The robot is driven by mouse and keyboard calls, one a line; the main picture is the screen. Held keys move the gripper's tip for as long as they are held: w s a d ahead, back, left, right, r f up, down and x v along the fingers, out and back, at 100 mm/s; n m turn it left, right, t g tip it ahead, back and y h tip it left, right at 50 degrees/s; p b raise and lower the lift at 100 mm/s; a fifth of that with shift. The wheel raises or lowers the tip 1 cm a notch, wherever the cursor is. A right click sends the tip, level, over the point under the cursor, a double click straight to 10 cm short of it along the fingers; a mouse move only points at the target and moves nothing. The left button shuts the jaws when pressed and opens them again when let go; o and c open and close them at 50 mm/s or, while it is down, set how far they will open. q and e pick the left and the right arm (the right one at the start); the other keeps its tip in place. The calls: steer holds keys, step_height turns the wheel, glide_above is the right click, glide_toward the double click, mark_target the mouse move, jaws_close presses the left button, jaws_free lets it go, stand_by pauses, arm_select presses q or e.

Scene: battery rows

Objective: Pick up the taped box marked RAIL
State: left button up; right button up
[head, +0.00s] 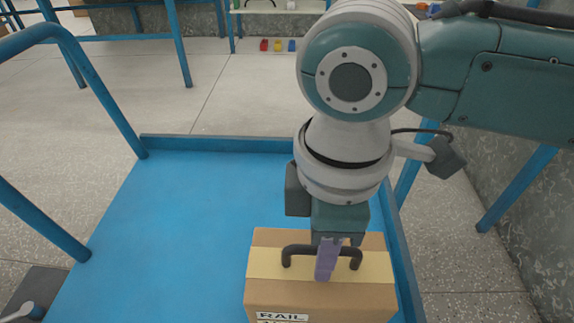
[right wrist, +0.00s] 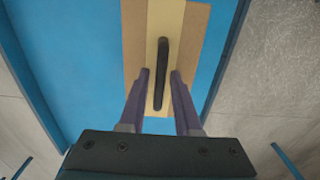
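The taped brown cardboard box (head: 320,295) sits on the blue deck (head: 190,220), at the bottom of the head view. Its label RAIL shows on the near side, cut off by the picture's lower edge. A wide tan tape band and a black handle (head: 298,250) run across its top. My right gripper (head: 328,272) is above the box, pointing down. In the right wrist view, its purple fingers (right wrist: 159,75) are apart, one on each side of the black handle (right wrist: 162,70), with visible gaps. The box (right wrist: 135,30) stays on the deck. My left gripper is not in view.
Blue rails (head: 95,90) stand along the deck's left side, and a low raised edge (head: 215,144) runs along its far side. The deck left of the box is clear. A grey speckled wall (head: 515,190) stands at the right. Small coloured items (head: 278,45) lie far back.

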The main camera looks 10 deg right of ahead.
jaws_close()
steer(key=shift+r, duration=0.1)
stand_by(1.0)
